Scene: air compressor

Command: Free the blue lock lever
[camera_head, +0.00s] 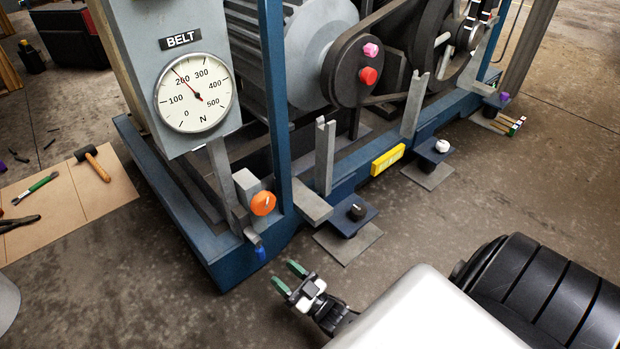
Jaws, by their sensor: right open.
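The blue lock lever (260,252) is a small bright blue tip at the lower front corner of the compressor's blue frame, below the orange knob (263,203). It seems to hang from a grey bracket. My right gripper (284,276) is open, with two green-tipped fingers pointing toward the frame corner. It is just below and to the right of the lever, apart from it, with nothing between the fingers. My left gripper is not in view.
The blue frame (166,210) carries a belt gauge (194,93), a motor and a pulley. A foot with a black knob (356,213) sits right of the lever. A yellow level (387,159) is on the rail. Tools, including a hammer (92,163), lie on cardboard at left.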

